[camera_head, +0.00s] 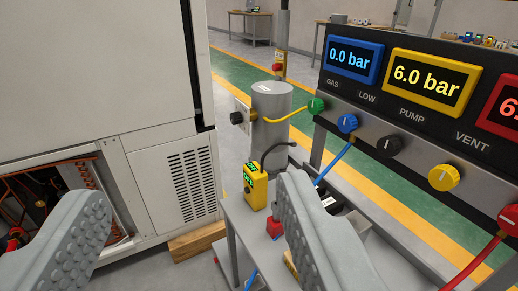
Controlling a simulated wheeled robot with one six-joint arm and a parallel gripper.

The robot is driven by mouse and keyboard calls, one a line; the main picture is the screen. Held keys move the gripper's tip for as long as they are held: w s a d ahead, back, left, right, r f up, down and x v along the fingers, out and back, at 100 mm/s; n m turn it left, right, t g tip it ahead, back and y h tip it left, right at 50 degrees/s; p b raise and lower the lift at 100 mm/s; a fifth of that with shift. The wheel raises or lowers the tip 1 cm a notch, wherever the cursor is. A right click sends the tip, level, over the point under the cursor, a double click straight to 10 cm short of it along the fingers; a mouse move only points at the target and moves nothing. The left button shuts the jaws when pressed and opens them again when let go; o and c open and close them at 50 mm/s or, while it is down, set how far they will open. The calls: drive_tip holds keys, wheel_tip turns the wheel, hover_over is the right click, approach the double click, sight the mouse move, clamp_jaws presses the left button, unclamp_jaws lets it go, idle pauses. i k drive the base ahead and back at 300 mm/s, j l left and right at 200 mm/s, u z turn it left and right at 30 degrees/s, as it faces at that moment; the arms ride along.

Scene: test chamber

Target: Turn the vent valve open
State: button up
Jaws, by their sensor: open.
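The vent valve appears to be the yellow knob (443,177) under the VENT label, on the sloping grey front of the gauge panel at the right. Nothing is between the fingertips. The right finger is nearer the panel, but well to the left of the yellow knob and not touching it.
A green knob (316,105), a blue knob (347,123) and a black knob (388,146) sit left of it; a red knob (508,218) with a red hose is at right. Displays above read 0.0 bar and 6.0 bar. A yellow meter (255,187) stands on a trolley below.

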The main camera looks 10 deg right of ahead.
sight(442, 177)
drive_tip(key=j+z, duration=0.2)
drive_tip(key=z, duration=0.2)
drive_tip(key=k+j+z, duration=0.1)
drive_tip(key=z, duration=0.3)
